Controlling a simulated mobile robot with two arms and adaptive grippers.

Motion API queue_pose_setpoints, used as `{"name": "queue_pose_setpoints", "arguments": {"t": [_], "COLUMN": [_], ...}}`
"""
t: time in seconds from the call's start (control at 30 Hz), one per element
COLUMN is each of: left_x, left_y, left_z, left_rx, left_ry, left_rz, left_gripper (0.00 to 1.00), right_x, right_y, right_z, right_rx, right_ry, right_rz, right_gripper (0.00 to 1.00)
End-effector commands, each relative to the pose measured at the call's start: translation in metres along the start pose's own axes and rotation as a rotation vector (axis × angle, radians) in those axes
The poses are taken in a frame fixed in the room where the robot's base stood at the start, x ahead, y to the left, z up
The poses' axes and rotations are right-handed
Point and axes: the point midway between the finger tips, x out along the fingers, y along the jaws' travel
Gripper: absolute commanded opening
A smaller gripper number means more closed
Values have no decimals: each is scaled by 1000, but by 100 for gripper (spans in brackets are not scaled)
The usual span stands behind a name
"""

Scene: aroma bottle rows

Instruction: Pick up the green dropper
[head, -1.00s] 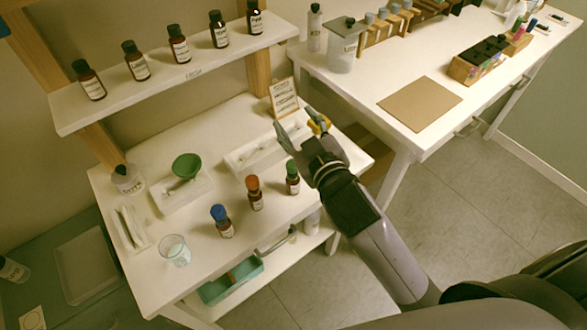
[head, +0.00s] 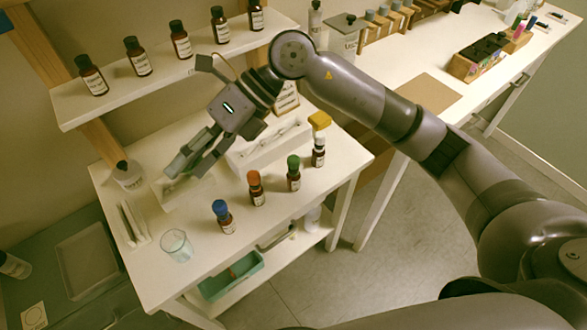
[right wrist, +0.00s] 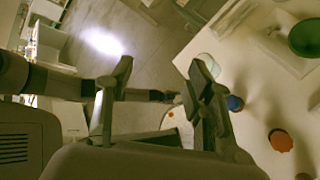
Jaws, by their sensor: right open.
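The green-capped brown dropper bottle (head: 294,178) stands upright on the lower white table, at the right part of a front row. To its left stand an orange-capped bottle (head: 256,192) and a blue-capped bottle (head: 223,220); to its right is a white-capped one (head: 318,154). My right gripper (head: 190,170) is open and empty over the table's left rear part, behind and left of the green-capped bottle, apart from it. In the right wrist view its open fingers (right wrist: 160,75) show near the blue cap (right wrist: 234,103) and orange cap (right wrist: 280,140). My left gripper is not seen.
A glass beaker (head: 176,246) stands at the table's front left. A white tray (head: 265,150) lies behind the row. A shelf (head: 185,72) with several brown bottles is above the back. A green bowl (right wrist: 305,38) shows in the wrist view.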

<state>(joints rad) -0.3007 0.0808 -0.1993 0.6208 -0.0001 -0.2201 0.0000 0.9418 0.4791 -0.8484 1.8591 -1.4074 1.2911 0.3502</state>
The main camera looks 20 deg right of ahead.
Motion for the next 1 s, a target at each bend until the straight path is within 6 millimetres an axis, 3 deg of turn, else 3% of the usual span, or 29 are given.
{"name": "queue_pose_setpoints", "arguments": {"t": [0.1,0.2,0.3,0.43,0.57,1.0], "left_x": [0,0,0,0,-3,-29], "left_y": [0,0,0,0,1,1], "left_z": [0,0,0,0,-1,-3], "left_rx": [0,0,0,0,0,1], "left_ry": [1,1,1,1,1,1], "left_rz": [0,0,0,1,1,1], "left_gripper": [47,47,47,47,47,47], "right_x": [-42,-89,-131,-166,-170,-120], "right_y": [-58,-93,-112,-122,-130,-192], "right_z": [-13,-23,-29,-35,-41,-78], "right_rx": [-1,39,91,140,158,157], "right_ry": [174,287,363,414,432,433], "right_rz": [-323,-559,-735,-861,-893,-887], "right_gripper": [48,48,48,48,48,48]}}
